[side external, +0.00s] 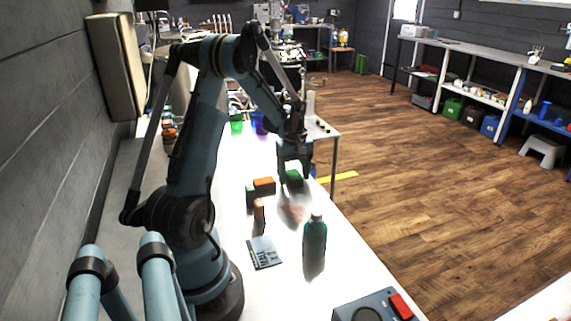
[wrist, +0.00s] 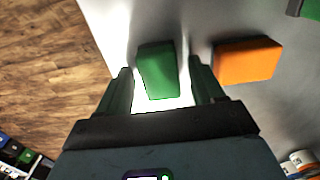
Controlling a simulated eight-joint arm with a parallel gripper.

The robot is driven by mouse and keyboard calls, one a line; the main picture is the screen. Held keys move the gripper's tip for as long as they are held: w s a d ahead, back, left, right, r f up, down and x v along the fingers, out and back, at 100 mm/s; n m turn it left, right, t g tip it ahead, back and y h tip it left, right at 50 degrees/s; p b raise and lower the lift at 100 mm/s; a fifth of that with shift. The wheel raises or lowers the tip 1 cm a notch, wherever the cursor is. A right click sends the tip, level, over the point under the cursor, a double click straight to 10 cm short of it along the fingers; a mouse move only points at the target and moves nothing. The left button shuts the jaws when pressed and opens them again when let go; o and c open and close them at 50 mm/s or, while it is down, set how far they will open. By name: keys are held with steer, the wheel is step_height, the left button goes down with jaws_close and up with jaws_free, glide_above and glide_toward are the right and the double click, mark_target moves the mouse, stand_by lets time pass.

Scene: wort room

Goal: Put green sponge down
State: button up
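The green sponge (side external: 294,178) is on the white table below my gripper (side external: 293,174) in the side view. In the wrist view the green sponge (wrist: 157,70) shows between the two fingers of my gripper (wrist: 161,72), with a visible gap on each side. The fingers are spread apart and do not appear to press on it. Its exact height against the table is hard to tell.
An orange block (side external: 264,187) lies left of the sponge; it also shows in the wrist view (wrist: 248,60). Another green block (side external: 250,196) is beside it. A dark teal bottle (side external: 314,242) stands nearer the camera. The table's right edge is close to the sponge.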

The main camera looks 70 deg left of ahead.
mark_target(294, 174)
step_height(294, 174, up, 12)
steer(key=w+d+r+m+t+y, duration=0.15)
steer(key=d+m, duration=0.25)
steer(key=d, duration=0.4)
steer(key=w+d+r+m+t, duration=0.1)
steer(key=d+r+m+t, duration=0.1)
steer(key=d+m, duration=0.45)
steer(key=s+d+f+m+t, duration=0.1)
steer(key=s+d+m+t, duration=0.1)
steer(key=d, duration=0.6)
steer(key=s+d+f+m+t+h, duration=0.1)
steer(key=s+d+m, duration=0.1)
steer(key=d+m, duration=0.3)
steer(key=d, duration=0.3)
steer(key=shift+t, duration=0.35)
steer(key=shift+o, duration=0.3)
steer(key=shift+m+h, duration=0.25)
steer(key=o, duration=0.4)
steer(key=shift+o, duration=0.2)
